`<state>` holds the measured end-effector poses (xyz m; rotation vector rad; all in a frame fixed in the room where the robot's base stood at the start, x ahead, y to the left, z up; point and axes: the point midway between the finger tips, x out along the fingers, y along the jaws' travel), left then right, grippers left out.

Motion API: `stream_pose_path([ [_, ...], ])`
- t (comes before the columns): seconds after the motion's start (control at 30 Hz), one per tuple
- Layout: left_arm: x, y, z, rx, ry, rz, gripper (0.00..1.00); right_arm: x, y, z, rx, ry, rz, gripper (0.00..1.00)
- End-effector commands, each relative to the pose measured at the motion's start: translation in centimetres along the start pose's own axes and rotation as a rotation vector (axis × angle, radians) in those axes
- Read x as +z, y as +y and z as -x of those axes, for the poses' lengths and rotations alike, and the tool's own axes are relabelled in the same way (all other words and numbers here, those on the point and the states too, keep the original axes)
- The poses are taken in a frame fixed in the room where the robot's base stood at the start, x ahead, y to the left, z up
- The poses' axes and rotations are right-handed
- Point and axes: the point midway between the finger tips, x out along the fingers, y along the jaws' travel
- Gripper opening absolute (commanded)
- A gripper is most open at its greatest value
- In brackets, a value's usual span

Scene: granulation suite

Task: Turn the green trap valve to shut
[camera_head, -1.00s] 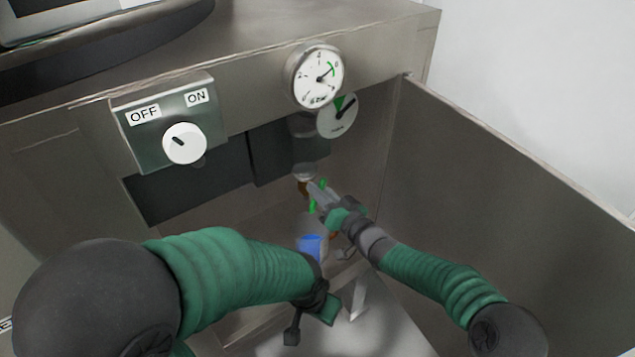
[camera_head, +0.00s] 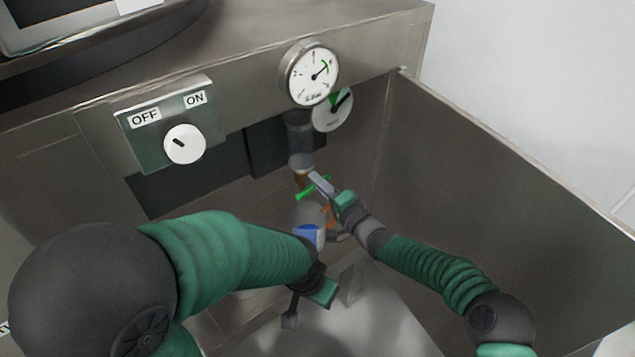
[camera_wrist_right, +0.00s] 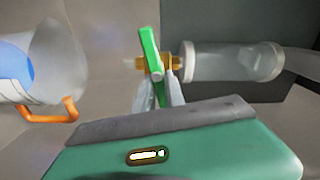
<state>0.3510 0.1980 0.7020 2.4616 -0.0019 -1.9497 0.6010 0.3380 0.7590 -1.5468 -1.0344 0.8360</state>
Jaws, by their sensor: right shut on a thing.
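The green trap valve handle (camera_head: 306,194) sits on a brass valve body below a grey pipe inside the cabinet, slanting in the head view. In the right wrist view the green handle (camera_wrist_right: 150,52) crosses the brass body (camera_wrist_right: 172,64), beside a clear cylinder (camera_wrist_right: 230,62). My right gripper (camera_head: 318,184) is shut on the handle; its fingers (camera_wrist_right: 160,92) lie either side of the green bar. They hide part of the handle. My left gripper (camera_head: 308,300) hangs lower and nearer, apart from the valve; its jaw opening is unclear.
A clear vessel with a blue label (camera_head: 309,234) stands just below the valve, with an orange handle (camera_wrist_right: 55,112) in the right wrist view. A switch panel (camera_head: 165,125) and a round gauge (camera_head: 310,73) are above. A tall side panel (camera_head: 500,170) bounds the right.

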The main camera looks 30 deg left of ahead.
Motion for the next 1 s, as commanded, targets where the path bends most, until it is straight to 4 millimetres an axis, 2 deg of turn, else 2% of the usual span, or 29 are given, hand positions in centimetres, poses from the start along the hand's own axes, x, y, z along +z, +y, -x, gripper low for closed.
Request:
stream_pose_path([
  [0.03, 0.03, 0.0, -0.12, 0.0, 0.0, 0.0, 0.36, 0.02, 0.65, 0.14, 0.01, 0.0, -0.032, 0.0],
  [0.4, 0.07, 0.0, -0.3, 0.0, 0.0, 0.0, 0.36, 0.11, 1.03, 0.15, 0.011, 0.0, -0.198, 0.0],
  [0.97, 0.08, 0.0, -0.33, 0.0, 0.0, 0.0, 0.36, 0.21, 1.21, 0.17, 0.014, -0.001, -0.23, 0.0],
  [1.0, 0.08, 0.0, -0.33, 0.0, 0.0, 0.0, 0.36, 0.22, 1.22, 0.17, 0.014, -0.001, -0.23, 0.19],
])
